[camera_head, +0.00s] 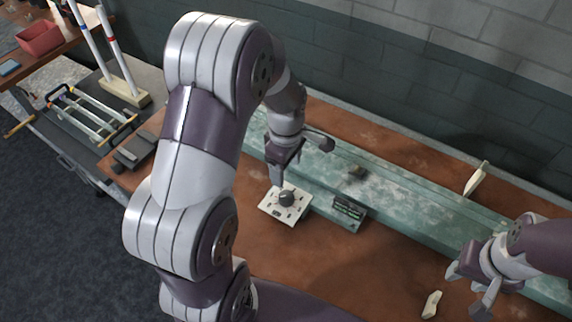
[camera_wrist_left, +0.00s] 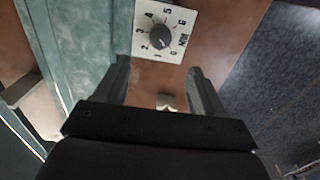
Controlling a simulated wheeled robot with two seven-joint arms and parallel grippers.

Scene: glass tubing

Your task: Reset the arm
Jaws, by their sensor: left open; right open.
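My left gripper (camera_head: 301,165) is open and empty above the back of the bench, behind a white dial plate with a dark round knob (camera_head: 286,198). In the left wrist view my left gripper's two fingers (camera_wrist_left: 158,80) are spread apart. The dial plate (camera_wrist_left: 174,45) lies beyond them with nothing between the fingers and its numbers showing. My right gripper (camera_head: 470,285) is open and empty over the right end of the bench, near the green strip. My left arm covers much of the middle of the head view.
The brown bench (camera_head: 365,270) carries a long green strip (camera_head: 410,205). A small dark display (camera_head: 349,212) sits beside the dial plate. A pale piece (camera_head: 432,304) lies in front and another (camera_head: 476,179) at the back. A rack of tubes (camera_head: 95,115) stands on a cart at left.

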